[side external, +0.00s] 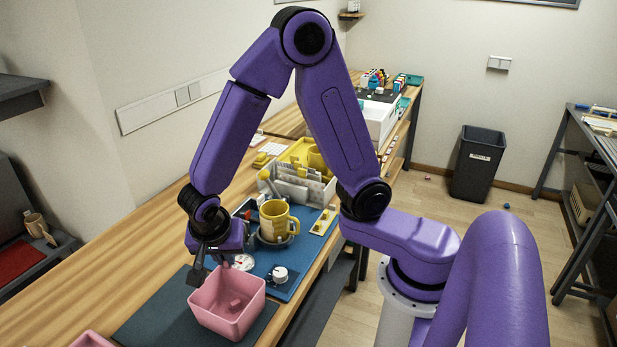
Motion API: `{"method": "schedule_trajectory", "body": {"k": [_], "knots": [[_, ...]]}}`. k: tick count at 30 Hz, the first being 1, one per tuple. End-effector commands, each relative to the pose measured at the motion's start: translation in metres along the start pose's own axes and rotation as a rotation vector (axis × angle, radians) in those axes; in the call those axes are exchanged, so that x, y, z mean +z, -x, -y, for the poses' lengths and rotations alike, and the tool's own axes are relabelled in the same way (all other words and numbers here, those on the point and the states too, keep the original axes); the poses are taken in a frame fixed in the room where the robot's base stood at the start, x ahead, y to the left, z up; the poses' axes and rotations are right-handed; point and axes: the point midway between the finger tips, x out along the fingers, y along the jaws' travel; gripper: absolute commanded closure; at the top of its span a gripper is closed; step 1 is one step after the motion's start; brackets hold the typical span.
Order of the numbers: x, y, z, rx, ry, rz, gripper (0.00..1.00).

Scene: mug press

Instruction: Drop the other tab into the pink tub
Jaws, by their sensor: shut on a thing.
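The pink tub (228,318) stands open on a dark mat near the front of the bench. A small pink piece (235,304), which looks like a tab, lies inside it. My gripper (212,268) points down just above the tub's back rim. It is shut on a small pinkish tab (225,265), which is small and partly hidden by the fingers. The held tab is apart from the piece in the tub.
A yellow mug (277,220) sits in a dark round holder on a blue mat behind the tub. A white-topped knob (280,275) and a round white dial (243,262) stand close by. A grey rack (298,186) is farther back.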

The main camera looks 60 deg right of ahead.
Motion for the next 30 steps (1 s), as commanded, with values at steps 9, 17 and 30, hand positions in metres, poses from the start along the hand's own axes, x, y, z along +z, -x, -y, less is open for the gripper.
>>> {"method": "schedule_trajectory", "body": {"k": [9, 17, 30], "knots": [[0.0051, -0.0121, -0.0005, 0.000, 0.001, 0.000, 1.00], [0.0050, -0.0121, -0.0004, 0.000, 0.000, 0.000, 0.70], [0.0052, -0.0064, 0.0004, -0.003, 0.000, 0.001, 0.60]]}}
